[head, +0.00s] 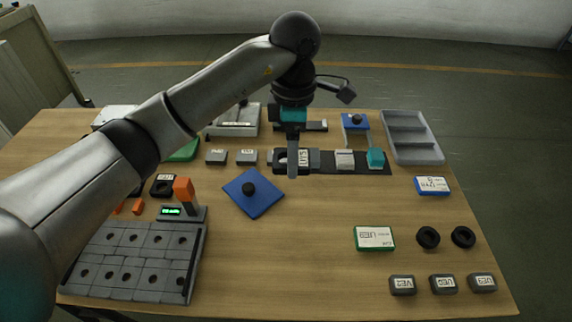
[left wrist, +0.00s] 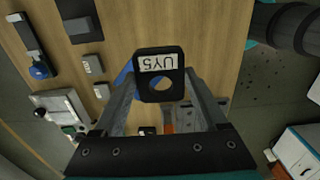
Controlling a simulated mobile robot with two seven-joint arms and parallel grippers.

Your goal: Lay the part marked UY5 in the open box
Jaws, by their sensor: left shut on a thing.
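The part marked UY5 (left wrist: 160,75) is a dark block with a round hole and a white label. My left gripper (head: 292,168) is shut on it, with a finger on each side in the left wrist view. In the head view the part (head: 304,158) appears in front of the dark strip, partly hidden by the gripper. I cannot tell its height above the table. I cannot make out for certain which container is the open box. A grey box (head: 222,131) stands at the back, and its inside is not clear. My right gripper is not in view.
A dark strip (head: 360,168) bears a grey block and a teal block. A grey compartment tray (head: 412,157) is at back right. A blue plate with a black knob (head: 266,200) lies mid-table. Labelled parts and black rings (head: 428,237) lie at right. The front middle is clear.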

